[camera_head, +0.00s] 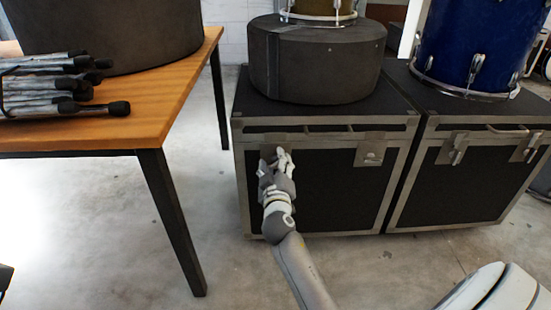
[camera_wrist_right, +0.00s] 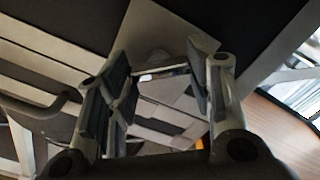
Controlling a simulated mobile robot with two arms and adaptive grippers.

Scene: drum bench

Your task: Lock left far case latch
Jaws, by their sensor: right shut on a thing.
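The left case (camera_head: 325,180) is black with grey metal edges and stands on the floor. Its left latch (camera_head: 268,153) sits on the front face just under the lid and is mostly hidden behind my right gripper. My right gripper (camera_head: 275,158) is at this latch, shut on it. In the right wrist view the fingers of my right gripper (camera_wrist_right: 165,82) stand on both sides of a small metal part, with the latch plate (camera_wrist_right: 160,32) behind. The exact position of the latch lever is hard to tell. My left gripper is not in view.
The left case's other latch (camera_head: 370,153) is to the right. A second case (camera_head: 475,180) stands close beside it, with a blue drum (camera_head: 468,45) on top. A round dark case (camera_head: 315,62) sits on the left case. A wooden table (camera_head: 150,115) stands left; floor between is clear.

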